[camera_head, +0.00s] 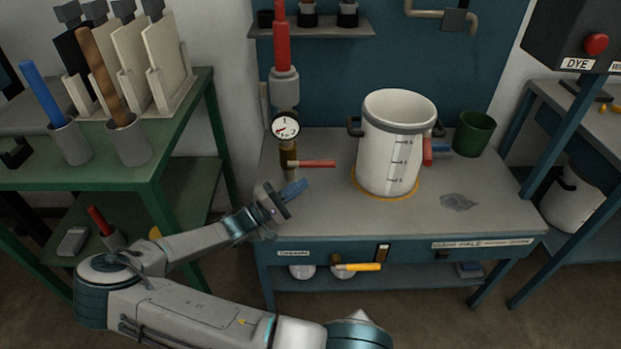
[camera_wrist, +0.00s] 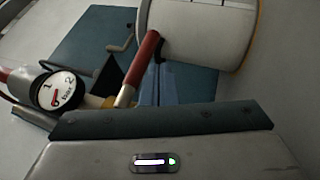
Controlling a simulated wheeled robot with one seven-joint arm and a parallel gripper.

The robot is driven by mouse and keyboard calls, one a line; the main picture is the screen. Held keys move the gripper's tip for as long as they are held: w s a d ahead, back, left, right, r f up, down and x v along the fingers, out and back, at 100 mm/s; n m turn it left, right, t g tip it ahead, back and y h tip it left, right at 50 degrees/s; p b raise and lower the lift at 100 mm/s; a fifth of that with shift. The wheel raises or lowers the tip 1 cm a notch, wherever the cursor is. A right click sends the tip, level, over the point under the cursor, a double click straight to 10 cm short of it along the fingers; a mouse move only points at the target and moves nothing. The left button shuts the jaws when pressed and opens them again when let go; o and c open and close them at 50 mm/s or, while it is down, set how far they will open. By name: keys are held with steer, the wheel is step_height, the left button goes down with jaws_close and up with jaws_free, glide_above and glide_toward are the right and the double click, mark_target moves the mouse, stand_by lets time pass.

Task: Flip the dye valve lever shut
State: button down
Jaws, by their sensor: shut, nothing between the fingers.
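A valve with a red lever (camera_head: 317,164) sits on a brass pipe body (camera_head: 288,158) below a round dial gauge (camera_head: 285,125). The lever sticks out sideways to the right in the head view. My gripper (camera_head: 294,188) is shut and empty, just below and in front of the lever, apart from it as far as I can tell. In the wrist view the red lever (camera_wrist: 144,60) rises beyond the gripper's blue-grey fingers (camera_wrist: 160,119), with the gauge (camera_wrist: 60,91) at left.
A large white graduated pot (camera_head: 386,150) stands right of the lever on the grey bench (camera_head: 330,215). A green cup (camera_head: 474,133) is behind it. A dark box (camera_head: 575,32) with a red button and a DYE label hangs at upper right. A green rack table (camera_head: 60,175) stands left.

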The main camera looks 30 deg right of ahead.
steer(key=v, duration=0.9)
steer(key=s+r+m+g+y+p, duration=0.3)
steer(key=s+r+g+y+p, duration=0.3)
steer(key=s+y, duration=0.5)
steer(key=s+a+r+t+y+p, duration=0.2)
steer(key=s+r+t+y+p, duration=0.1)
steer(key=r, duration=0.6)
steer(key=s+a+r+n+t+y+p, duration=0.1)
steer(key=s+a+r+t+y+p, duration=0.2)
steer(key=r, duration=0.6)
steer(key=s+a+r+t+y+p, duration=0.3)
steer(key=r+y+p, duration=0.1)
steer(key=r, duration=0.6)
steer(key=shift+n+t+y+p, duration=0.3)
steer(key=shift+y+p, duration=0.1)
steer(key=shift+p, duration=0.1)
steer(key=shift+s+d, duration=0.1)
